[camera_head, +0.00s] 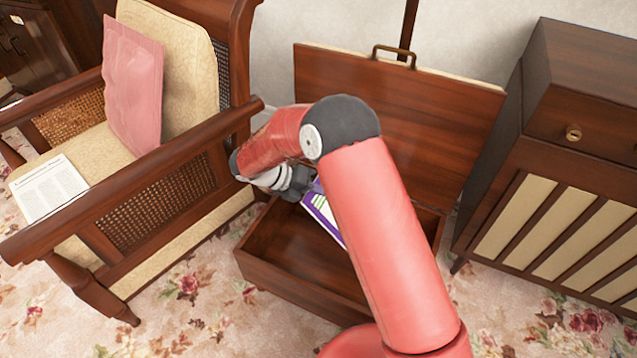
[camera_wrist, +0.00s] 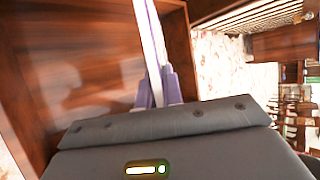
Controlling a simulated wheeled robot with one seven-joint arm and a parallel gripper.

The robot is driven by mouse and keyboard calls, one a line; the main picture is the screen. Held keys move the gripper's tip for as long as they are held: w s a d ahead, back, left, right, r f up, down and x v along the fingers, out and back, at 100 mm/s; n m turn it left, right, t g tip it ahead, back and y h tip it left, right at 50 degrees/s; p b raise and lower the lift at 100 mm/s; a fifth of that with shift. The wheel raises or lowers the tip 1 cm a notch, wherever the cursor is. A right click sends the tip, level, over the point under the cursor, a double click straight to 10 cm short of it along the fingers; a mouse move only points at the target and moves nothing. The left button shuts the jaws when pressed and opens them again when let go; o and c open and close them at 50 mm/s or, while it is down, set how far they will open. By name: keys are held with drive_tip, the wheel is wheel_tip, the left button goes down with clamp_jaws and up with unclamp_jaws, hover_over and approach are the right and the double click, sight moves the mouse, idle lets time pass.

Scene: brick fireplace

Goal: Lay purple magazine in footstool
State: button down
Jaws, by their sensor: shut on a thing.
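The purple magazine (camera_head: 322,214) shows purple and white, partly hidden behind my red arm in the head view. My gripper (camera_head: 300,190) is shut on it, and the magazine tilts down over the footstool's opening. In the wrist view the magazine (camera_wrist: 151,40) is seen edge-on, between the purple-grey fingertips of my gripper (camera_wrist: 158,88). The footstool (camera_head: 290,283) is a dark wooden box with its lid (camera_head: 335,95) raised at the back. Its visible inside looks empty. The right part of the inside is hidden by my arm. I cannot tell whether the magazine touches the box.
A wooden armchair (camera_head: 120,185) with a pink cushion (camera_head: 132,85) and a printed paper (camera_head: 48,187) stands close on the left. A wooden cabinet (camera_head: 580,110) stands on the right. Floral carpet (camera_head: 190,315) lies open in front.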

wheel_tip(320, 180, down, 18)
drive_tip(key=b, duration=0.7)
idle(0.4)
drive_tip(key=shift+s, duration=0.1)
drive_tip(key=c, duration=1.5)
unclamp_jaws()
drive_tip(key=shift+v, duration=3.85)
